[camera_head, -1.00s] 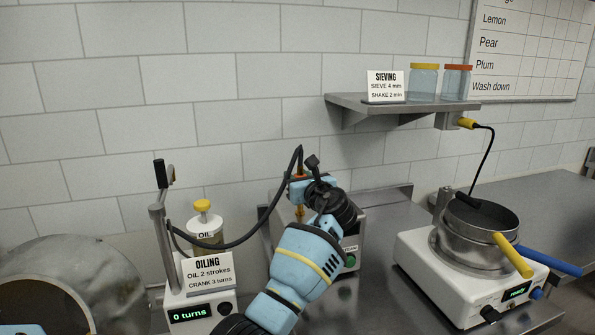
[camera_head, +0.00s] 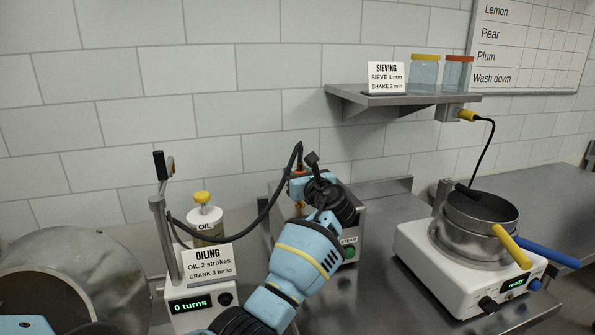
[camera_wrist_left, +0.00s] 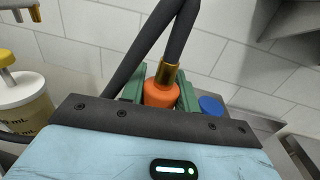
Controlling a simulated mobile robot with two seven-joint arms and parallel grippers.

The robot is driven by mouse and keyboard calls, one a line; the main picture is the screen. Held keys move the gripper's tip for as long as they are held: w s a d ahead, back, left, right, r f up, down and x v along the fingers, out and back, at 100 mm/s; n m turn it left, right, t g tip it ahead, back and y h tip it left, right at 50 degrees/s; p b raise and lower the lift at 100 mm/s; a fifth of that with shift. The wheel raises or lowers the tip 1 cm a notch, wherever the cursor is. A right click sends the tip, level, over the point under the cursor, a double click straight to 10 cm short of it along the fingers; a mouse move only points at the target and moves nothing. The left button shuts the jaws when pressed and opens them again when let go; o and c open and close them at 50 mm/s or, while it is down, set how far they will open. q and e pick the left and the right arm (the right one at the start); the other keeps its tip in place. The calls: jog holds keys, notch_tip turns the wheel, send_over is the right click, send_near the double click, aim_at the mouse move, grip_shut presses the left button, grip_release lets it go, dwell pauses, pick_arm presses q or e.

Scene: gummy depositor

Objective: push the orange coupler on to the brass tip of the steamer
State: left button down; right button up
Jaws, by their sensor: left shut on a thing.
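The steamer is a grey metal box with a STEAM label and a green button. In the left wrist view the coupler (camera_wrist_left: 160,93) sits between the green finger pads, with a brass collar (camera_wrist_left: 167,72) and a dark hose (camera_wrist_left: 150,45) above it. My right gripper is not in view.
The oiling station (camera_head: 199,300), with an oil bottle (camera_head: 206,222), stands left of my arm. The hose (camera_head: 240,240) loops between them. A sieve shaker (camera_head: 470,275) with handled pans stands at right. A wall shelf (camera_head: 400,99) holds two jars. A metal drum (camera_head: 110,265) is at far left.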

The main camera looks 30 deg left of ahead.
pick_arm(q)
jog(key=shift+f, duration=1)
jog(key=c, duration=1)
grip_release()
jog(key=shift+o, duration=0.2)
jog(key=shift+d, duration=0.1)
jog(key=shift+s+d, duration=0.25)
jog(key=shift+d, duration=0.05)
jog(key=v, duration=0.7)
